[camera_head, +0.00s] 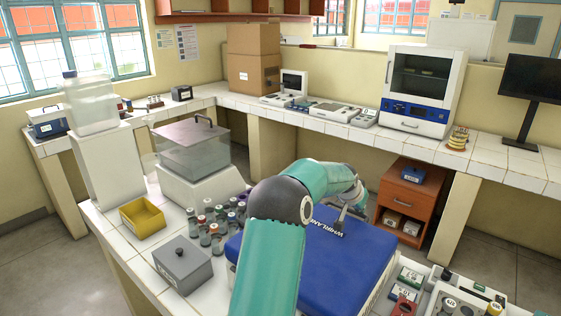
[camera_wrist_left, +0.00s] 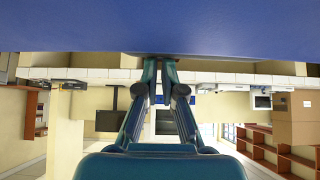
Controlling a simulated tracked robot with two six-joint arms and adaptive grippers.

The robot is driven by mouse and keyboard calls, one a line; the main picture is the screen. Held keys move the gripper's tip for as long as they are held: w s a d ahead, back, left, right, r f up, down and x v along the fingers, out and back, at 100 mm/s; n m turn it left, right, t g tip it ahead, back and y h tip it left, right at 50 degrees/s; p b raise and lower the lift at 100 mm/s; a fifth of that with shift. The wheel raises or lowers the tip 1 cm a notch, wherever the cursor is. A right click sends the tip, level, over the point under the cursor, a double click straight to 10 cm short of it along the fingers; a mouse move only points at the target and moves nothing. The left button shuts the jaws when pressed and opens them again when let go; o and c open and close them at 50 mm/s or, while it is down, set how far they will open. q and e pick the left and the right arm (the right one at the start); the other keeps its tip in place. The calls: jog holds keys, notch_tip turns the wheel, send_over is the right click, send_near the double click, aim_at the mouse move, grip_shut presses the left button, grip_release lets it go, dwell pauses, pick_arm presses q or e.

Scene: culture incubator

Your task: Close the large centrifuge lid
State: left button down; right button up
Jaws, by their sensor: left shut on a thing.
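The large centrifuge lid (camera_head: 345,262) is a broad blue panel marked "WHIRLAN" at the front centre of the head view. It looks low and nearly flat, but I cannot tell whether it is fully down. My left gripper (camera_head: 343,212) is at the lid's far edge, beside the lettering, partly hidden by my teal arm. In the left wrist view the blue lid (camera_wrist_left: 160,25) fills the top, and the gripper's fingertips (camera_wrist_left: 160,64) are close together on a small dark part at its edge. The centrifuge body is mostly hidden. My right gripper is not in view.
Several capped bottles (camera_head: 204,233), a grey box (camera_head: 182,264) and a yellow bin (camera_head: 142,216) stand left of the lid. A clear-covered device (camera_head: 192,150) is behind them. Small boxes (camera_head: 411,277) crowd the right side. An orange cabinet (camera_head: 410,200) stands beyond, across open floor.

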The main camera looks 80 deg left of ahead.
pick_arm(q)
jog(key=shift+s+d+f, duration=0.2)
jog(key=shift+s+f, duration=0.2)
jog(key=shift+f, duration=0.3)
jog(key=v, duration=0.5)
jog(key=w+r+v, duration=0.1)
jog(key=v, duration=0.2)
jog(key=shift+s+a+r, duration=0.15)
jog(key=shift+s+r, duration=0.05)
